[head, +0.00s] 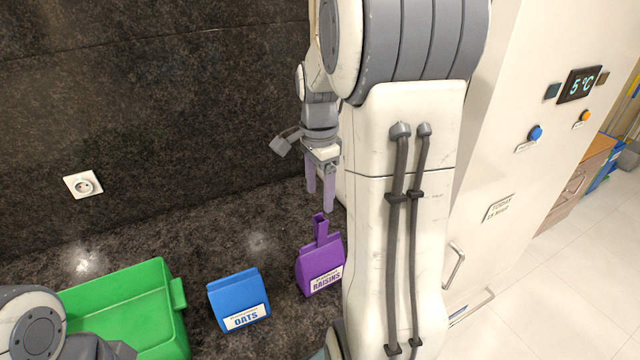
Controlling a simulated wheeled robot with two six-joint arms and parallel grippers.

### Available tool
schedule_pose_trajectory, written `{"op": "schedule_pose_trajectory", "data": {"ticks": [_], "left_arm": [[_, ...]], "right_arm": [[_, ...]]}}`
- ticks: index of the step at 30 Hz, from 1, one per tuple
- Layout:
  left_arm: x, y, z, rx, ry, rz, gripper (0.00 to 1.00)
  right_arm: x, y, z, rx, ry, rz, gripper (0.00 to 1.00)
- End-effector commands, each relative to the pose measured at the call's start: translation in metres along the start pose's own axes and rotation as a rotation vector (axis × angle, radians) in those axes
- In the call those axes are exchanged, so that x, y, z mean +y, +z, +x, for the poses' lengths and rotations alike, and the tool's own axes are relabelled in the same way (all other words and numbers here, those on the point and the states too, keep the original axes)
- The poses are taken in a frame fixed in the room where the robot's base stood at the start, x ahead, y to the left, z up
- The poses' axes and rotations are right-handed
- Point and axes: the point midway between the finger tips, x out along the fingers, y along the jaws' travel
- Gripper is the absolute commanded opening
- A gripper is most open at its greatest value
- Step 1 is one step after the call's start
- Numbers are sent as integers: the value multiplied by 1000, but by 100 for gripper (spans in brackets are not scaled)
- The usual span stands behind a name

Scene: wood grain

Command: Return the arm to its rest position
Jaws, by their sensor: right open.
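My right arm comes down along the right of the middle in the head view. My right gripper (321,190) hangs with its fingers pointing down, open and empty. It is above the purple raisins container (319,268), which stands upright on the dark counter. A gap shows between the fingertips and the container's narrow top. My right arm hides part of the container's right side. Only a piece of my left arm shows in the lower left corner, and my left gripper is out of view.
A blue oats container (239,295) stands left of the raisins. A green bin (122,290) is further left, partly behind my left arm. A dark wall with a socket (83,184) rises behind. A white cabinet with a 5 °C display (579,85) stands at the right.

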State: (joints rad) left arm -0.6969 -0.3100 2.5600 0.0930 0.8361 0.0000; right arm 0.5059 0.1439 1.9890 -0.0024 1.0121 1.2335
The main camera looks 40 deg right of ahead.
Motion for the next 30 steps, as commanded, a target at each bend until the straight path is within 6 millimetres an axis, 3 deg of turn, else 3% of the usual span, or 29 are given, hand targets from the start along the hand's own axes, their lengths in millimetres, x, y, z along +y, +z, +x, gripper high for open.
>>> {"op": "schedule_pose_trajectory", "data": {"ticks": [7, 23, 26, 29, 30], "left_arm": [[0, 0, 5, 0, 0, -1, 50], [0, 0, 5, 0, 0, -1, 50], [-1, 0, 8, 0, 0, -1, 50], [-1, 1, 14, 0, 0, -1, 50], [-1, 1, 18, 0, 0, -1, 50]], "right_arm": [[0, 0, -28, 1, -2, 0, 74], [0, 1, -31, 0, 1, -5, 74], [0, 17, -27, -2, -2, -81, 74], [4, 57, -17, -8, -8, -286, 74], [8, 78, -12, -10, -14, -403, 74]]}}
